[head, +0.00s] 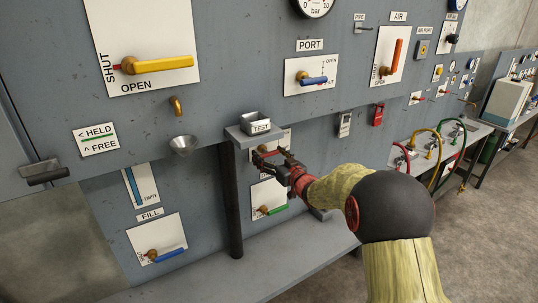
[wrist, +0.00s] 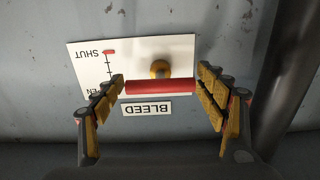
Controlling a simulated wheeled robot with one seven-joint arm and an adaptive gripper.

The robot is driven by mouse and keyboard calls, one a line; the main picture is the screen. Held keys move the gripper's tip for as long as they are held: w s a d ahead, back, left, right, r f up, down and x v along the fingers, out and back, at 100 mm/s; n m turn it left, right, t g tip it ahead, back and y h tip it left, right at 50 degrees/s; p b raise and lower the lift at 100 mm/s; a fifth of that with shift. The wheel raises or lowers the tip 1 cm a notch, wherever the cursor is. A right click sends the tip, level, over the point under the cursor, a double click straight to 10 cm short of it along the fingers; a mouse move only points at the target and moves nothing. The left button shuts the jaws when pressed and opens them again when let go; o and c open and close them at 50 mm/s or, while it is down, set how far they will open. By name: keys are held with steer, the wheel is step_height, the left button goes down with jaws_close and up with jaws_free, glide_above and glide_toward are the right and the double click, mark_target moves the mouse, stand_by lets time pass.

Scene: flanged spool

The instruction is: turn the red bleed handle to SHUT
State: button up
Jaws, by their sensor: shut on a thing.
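The red bleed handle (wrist: 160,87) lies level across its white plate (wrist: 138,55) in the wrist view, beside a brass hub (wrist: 159,69). Its left end is near the partly hidden OPEN mark, and the SHUT mark (wrist: 90,53) is above that. The BLEED label (wrist: 147,109) shows upside down. My gripper (wrist: 162,84) is shut on the handle, one finger at each end.
A green handle (head: 276,210) is close below. A grey shelf (head: 290,250) runs along the bottom.

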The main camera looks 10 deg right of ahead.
steer(key=shift+f, duration=0.2)
steer(key=o, duration=1.2)
steer(key=shift+r, duration=0.15)
steer(key=shift+c, duration=0.2)
steer(key=shift+s, duration=0.1)
steer(key=v, duration=1.1)
steer(key=shift+s, duration=0.35)
steer(key=shift+d, duration=0.1)
